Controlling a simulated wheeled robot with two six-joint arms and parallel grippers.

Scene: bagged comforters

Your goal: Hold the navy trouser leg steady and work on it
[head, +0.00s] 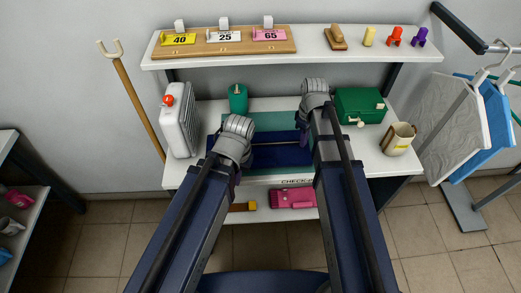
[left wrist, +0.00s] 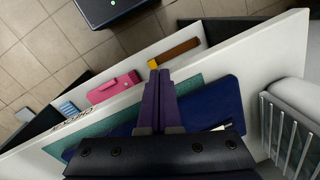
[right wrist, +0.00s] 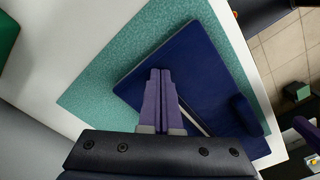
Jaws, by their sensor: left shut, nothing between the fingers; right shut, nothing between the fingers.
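The navy trouser leg (head: 275,156) lies flat on a teal mat (head: 287,120) on the white table. It also shows in the left wrist view (left wrist: 215,98) and the right wrist view (right wrist: 205,70). A thin pale strip (right wrist: 196,121) runs across the navy cloth, partly hidden by my right gripper. My left gripper (left wrist: 159,75) is shut and empty, over the mat and cloth near the table's front edge. My right gripper (right wrist: 160,73) is shut and empty over the cloth. Whether either tip touches the cloth, I cannot tell.
A white heater-like unit (head: 180,120) and a green canister (head: 238,98) stand at left on the table. A green box (head: 360,105) and a beige mug (head: 398,138) stand at right. A shelf (head: 310,50) spans above. A pink case (head: 293,198) sits below the tabletop.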

